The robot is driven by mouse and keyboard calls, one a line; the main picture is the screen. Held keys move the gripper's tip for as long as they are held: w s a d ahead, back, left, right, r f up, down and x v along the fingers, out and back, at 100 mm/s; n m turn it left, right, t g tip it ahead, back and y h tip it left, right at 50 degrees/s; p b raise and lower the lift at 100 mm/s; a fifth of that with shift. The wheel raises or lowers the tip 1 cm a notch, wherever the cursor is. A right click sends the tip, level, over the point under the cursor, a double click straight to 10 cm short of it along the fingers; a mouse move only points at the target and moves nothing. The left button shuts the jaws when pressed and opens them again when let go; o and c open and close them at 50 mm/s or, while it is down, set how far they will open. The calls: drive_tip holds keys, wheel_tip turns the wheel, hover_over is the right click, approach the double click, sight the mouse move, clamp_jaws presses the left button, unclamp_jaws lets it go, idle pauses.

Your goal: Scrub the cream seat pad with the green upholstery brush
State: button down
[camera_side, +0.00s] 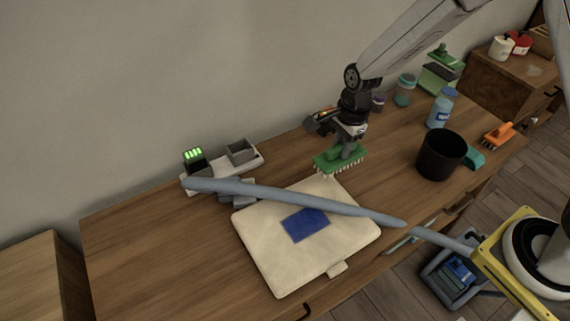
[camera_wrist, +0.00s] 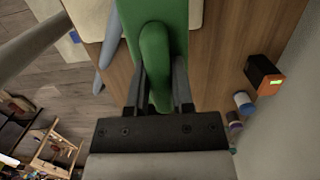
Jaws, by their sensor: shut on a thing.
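The cream seat pad (camera_side: 268,251) lies flat on the wooden desk, with a dark blue patch (camera_side: 305,224) near its middle. A grey-blue hose or tube (camera_side: 270,193) crosses over the pad in the side view. My gripper (camera_side: 345,147) is shut on the green upholstery brush (camera_side: 327,162), bristles down, at the pad's far right edge. I cannot tell whether the bristles touch the pad or the desk. In the wrist view the green brush (camera_wrist: 155,55) sits between the fingers (camera_wrist: 155,85), and a cream strip of the pad (camera_wrist: 188,12) shows beyond it.
A black cup (camera_side: 440,155), a blue bottle (camera_side: 440,110), a teal-lidded jar (camera_side: 404,90) and an orange brush (camera_side: 498,134) stand or lie to the right. The desk's left part is clear.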

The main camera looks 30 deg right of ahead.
drive_tip(key=s+a+f, duration=0.1)
drive_tip(key=s+a, duration=0.1)
drive_tip(key=a, duration=0.7)
drive_tip(key=s+a+f, duration=0.1)
drive_tip(key=s+a, duration=0.2)
drive_tip(key=a, duration=0.5)
drive_tip(key=shift+a, duration=0.35)
